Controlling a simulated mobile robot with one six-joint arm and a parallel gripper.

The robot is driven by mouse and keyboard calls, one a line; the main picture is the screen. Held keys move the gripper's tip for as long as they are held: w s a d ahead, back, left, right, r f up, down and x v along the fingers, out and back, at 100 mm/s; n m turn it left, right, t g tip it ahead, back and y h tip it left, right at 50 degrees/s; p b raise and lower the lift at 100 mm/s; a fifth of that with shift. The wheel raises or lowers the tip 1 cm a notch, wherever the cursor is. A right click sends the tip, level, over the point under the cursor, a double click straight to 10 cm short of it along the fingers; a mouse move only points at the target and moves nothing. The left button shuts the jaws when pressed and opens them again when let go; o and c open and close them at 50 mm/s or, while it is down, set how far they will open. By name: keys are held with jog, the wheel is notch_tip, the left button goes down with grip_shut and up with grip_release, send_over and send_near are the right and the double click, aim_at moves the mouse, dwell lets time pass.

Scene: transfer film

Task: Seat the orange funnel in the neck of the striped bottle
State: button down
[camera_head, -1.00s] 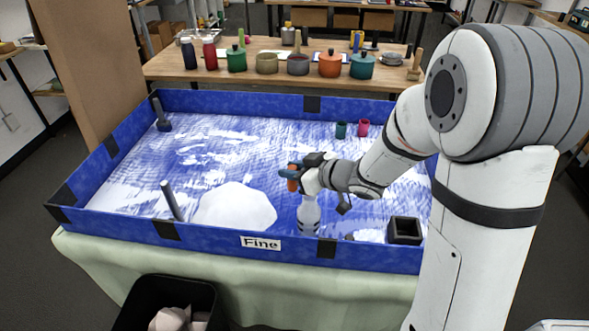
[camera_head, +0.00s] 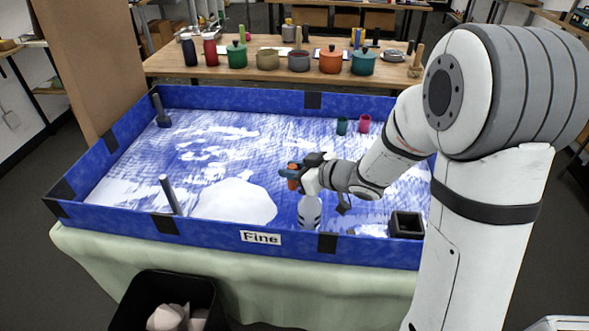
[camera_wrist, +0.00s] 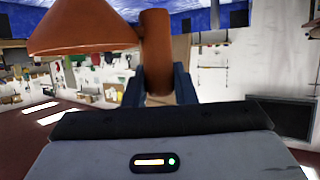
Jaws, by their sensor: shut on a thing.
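My gripper (camera_head: 290,172) is shut on an orange part of the funnel (camera_head: 292,184), above the tray floor. In the wrist view my two dark fingers (camera_wrist: 160,85) grip an upright orange post, and the funnel's wide orange cone (camera_wrist: 85,35) lies to the left of it. The striped bottle (camera_head: 309,213), pale with darker bands, stands upright on the tray floor, just below and slightly right of the gripper. My wrist hides its upper end, so I cannot see the neck. The funnel appears apart from the bottle.
A blue-walled tray (camera_head: 205,231) surrounds the work area. A white flat patch (camera_head: 235,202) and a grey post (camera_head: 167,194) are to the left. A black square holder (camera_head: 406,225) is to the right. Green (camera_head: 342,125) and pink (camera_head: 364,123) cups stand behind.

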jog(key=shift+d+f, duration=0.1)
jog(key=shift+f, duration=0.8)
jog(key=shift+w+f, duration=0.2)
jog(key=shift+s+b, duration=0.15)
jog(key=shift+b, duration=0.25)
jog(key=shift+f, duration=0.15)
jog(key=shift+f, duration=0.2)
jog(key=c, duration=1.1)
grip_release()
